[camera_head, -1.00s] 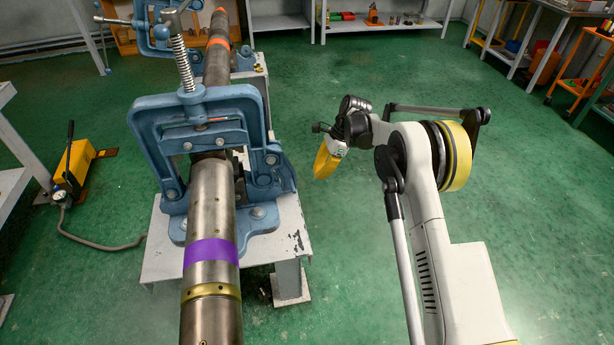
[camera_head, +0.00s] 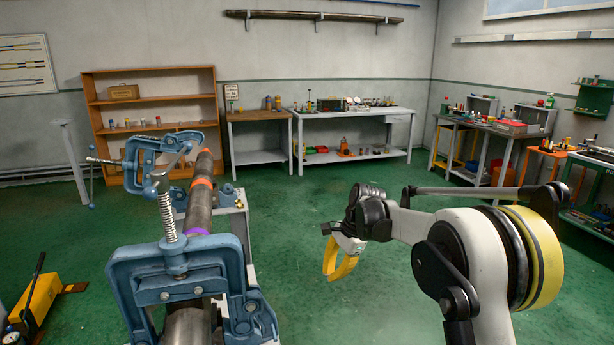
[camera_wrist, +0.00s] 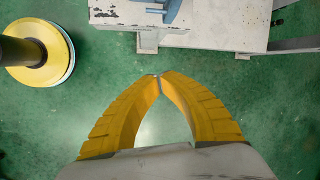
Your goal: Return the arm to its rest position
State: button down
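My arm (camera_head: 480,262) stands at the right of the head view, bent, with its forearm reaching left. My gripper (camera_head: 331,277) hangs from its wrist over open floor, to the right of the pipe vises. In the wrist view the two yellow fingers of my gripper (camera_wrist: 159,76) meet at their tips. Only green floor shows in the gap between them, so it is shut and empty. It touches nothing that I can see.
The near blue vise (camera_head: 180,275) and the far blue vise (camera_head: 150,160) hold a long pipe (camera_head: 202,190) at left. The vise stand's top (camera_wrist: 225,25) shows in the wrist view. A yellow pump (camera_head: 40,300) lies far left. Workbenches (camera_head: 352,113) line the back; the middle floor is clear.

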jog(key=s+d+r+n+t+h, duration=0.1)
jog(key=s+d+r+n+t, duration=0.2)
jog(key=s+r, duration=0.5)
jog(key=s+d+r+n+h, duration=0.1)
jog(key=s+d+r+n, duration=0.4)
jog(key=s, duration=0.6)
jog(key=s+d+f+n+t, duration=0.1)
jog(key=s+d+n, duration=0.1)
jog(key=s, duration=0.6)
jog(key=s+d+f+n+t+h, duration=0.1)
jog(key=s+d+f+n+t, duration=0.1)
jog(key=s, duration=0.7)
jog(key=shift+f+t+h, duration=0.25)
jog(key=shift+t+h, duration=0.05)
